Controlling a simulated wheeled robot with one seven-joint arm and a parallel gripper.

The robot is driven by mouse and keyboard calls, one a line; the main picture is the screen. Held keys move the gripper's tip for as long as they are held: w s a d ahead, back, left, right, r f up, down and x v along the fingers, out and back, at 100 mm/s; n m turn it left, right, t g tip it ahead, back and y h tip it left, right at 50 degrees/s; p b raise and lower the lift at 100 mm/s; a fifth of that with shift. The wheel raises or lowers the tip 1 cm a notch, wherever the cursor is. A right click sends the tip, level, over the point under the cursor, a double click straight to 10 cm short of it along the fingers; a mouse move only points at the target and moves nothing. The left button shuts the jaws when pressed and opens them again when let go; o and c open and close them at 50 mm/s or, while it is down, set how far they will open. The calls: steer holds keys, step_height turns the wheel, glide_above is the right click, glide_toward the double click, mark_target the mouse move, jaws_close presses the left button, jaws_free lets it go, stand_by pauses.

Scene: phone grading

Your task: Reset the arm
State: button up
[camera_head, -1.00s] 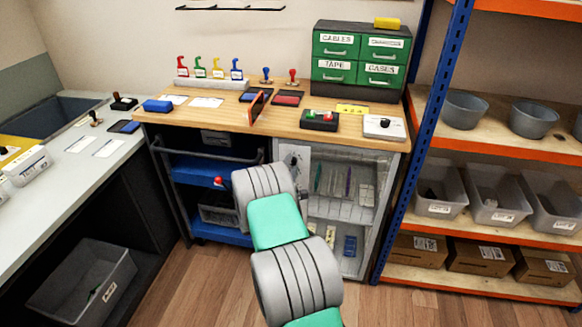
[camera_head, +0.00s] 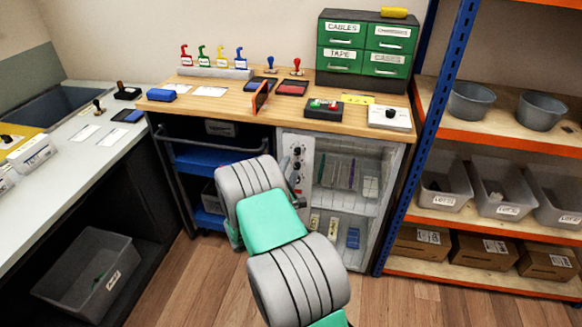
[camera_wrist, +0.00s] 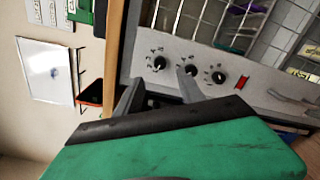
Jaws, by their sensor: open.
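My gripper (camera_wrist: 158,78) shows in the wrist view as two dark grey fingers spread apart with nothing between them. They point toward a grey control panel (camera_wrist: 230,88) with several black knobs and a red switch; I cannot tell whether they touch it. My green and black wrist housing fills the lower part of that view. In the head view my grey and green arm reaches forward in front of the wooden workbench (camera_head: 220,103). It hides most of my gripper there. The control panel (camera_head: 297,150) also shows there, just beyond the arm.
A glass-fronted cabinet (camera_head: 398,165) stands under the bench, right of a blue cart (camera_head: 205,160). A blue and orange shelf rack (camera_head: 470,135) with bins stands at right. A grey counter (camera_head: 60,170) is at left. Open wooden floor (camera_head: 190,285) lies in front.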

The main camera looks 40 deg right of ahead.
steer(key=s+a+r+m+g+y+p, duration=0.2)
steer(key=s+a+r+m+y+p, duration=0.15)
steer(key=a+r+m, duration=0.35)
steer(key=s+a+r+m+g+y+p, duration=0.25)
steer(key=a+r+m+y, duration=0.2)
steer(key=a, duration=0.35)
steer(key=s+a+r+g+y+p, duration=0.1)
steer(key=s+a+r+y, duration=0.1)
steer(key=s+a, duration=0.6)
steer(key=s+a+r+m+g+y, duration=0.1)
steer(key=s+a+r+g+y, duration=0.1)
steer(key=s+a, duration=0.5)
steer(key=a+r+y, duration=0.1)
steer(key=a+y, duration=0.1)
steer(key=a, duration=0.3)
steer(key=shift+s+a+p, duration=0.15)
steer(key=shift+s+p, duration=0.2)
steer(key=shift+s, duration=0.05)
